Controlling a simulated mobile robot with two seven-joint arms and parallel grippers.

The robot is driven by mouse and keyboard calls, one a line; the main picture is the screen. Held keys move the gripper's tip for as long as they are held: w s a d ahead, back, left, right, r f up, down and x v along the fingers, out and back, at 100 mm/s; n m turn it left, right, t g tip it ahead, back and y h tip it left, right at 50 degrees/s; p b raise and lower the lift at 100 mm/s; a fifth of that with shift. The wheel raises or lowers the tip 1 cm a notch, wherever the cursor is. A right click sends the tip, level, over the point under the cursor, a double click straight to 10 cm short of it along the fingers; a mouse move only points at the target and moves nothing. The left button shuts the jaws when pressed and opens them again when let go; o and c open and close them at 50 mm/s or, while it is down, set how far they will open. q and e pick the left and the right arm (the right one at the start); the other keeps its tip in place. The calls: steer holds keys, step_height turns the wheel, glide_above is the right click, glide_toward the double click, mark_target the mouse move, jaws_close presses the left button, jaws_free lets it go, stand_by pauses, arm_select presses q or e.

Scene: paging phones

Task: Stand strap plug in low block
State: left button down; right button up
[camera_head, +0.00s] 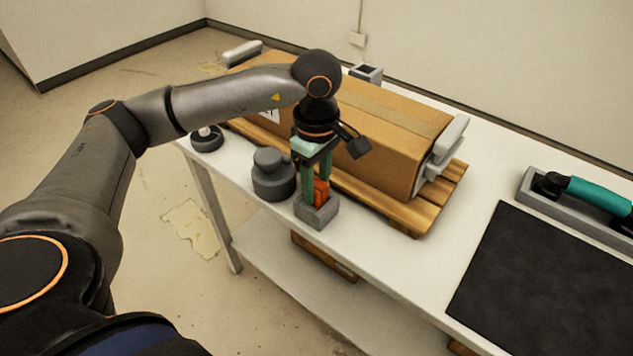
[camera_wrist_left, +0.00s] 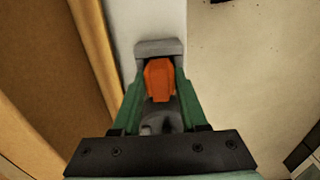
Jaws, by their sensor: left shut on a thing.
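The orange strap plug (camera_head: 321,191) is held upright between the green fingers of my left gripper (camera_head: 317,186). The low grey block (camera_head: 317,213) stands on the white table near its front edge. The plug's lower end is at the block's top opening, and I cannot tell how deep it sits. In the left wrist view the plug (camera_wrist_left: 160,79) shows between the fingertips of the left gripper (camera_wrist_left: 160,85), over the grey block (camera_wrist_left: 159,47). The right gripper is out of view.
A large cardboard box (camera_head: 400,150) on a wooden pallet (camera_head: 440,205) lies right behind the gripper. A dark grey round weight (camera_head: 273,176) stands left of the block. A black mat (camera_head: 555,285) and a teal-handled tool (camera_head: 598,196) are at the right. The table front is clear between block and mat.

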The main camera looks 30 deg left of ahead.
arm_select(q)
steer(key=shift+f, duration=0.25)
steer(key=c, duration=0.7)
jaws_free()
